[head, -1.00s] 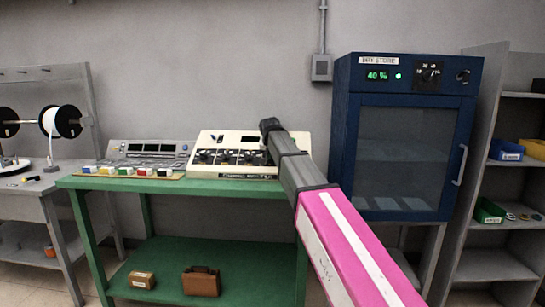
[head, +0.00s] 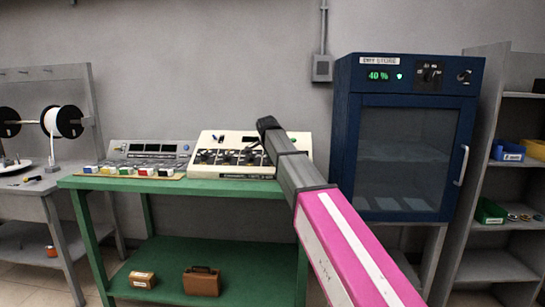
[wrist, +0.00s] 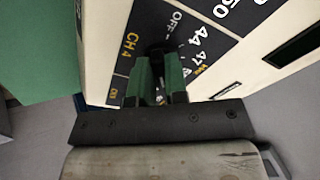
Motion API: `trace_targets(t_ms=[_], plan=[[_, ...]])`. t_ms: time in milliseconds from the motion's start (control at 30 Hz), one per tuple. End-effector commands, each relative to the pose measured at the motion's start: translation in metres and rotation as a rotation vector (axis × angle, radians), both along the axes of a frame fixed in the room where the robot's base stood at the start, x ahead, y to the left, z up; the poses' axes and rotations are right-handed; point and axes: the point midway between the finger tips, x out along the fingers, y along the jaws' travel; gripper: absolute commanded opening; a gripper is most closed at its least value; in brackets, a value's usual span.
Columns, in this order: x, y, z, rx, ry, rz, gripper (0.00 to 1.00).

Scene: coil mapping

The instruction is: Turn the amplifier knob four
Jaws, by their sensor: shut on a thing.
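The amplifier (head: 292,140) is a cream box with a sloped dark panel and a row of black knobs, standing on the green bench. In the wrist view, its panel (wrist: 207,86) carries a "CH 4" label with "OFF" and numbers around one dark knob (wrist: 157,48). My gripper (wrist: 157,72) has its green fingers shut on this channel 4 knob, one on each side. The fingers hide much of the knob, so its pointer setting cannot be read. In the head view, my arm covers the right part of the panel and hides the fingers.
A grey console (head: 150,153) with coloured blocks in front stands left of the amplifier on the green bench (head: 110,183). A blue dry-store cabinet (head: 345,130) stands to the right. A brown case (head: 202,282) and a small box (head: 142,279) sit on the lower shelf.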

Motion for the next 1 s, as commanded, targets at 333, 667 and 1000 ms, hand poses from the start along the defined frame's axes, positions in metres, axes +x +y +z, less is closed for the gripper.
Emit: trace_targets(t_ms=[333,667,1000], plan=[[-0.0003,0.0006,0.0001,0.056,0.000,-0.095,0.00],[-0.0003,0.0006,0.0001,0.064,-0.001,-0.108,0.00],[-0.0001,0.0005,0.0001,0.063,-0.001,-0.106,0.39]])
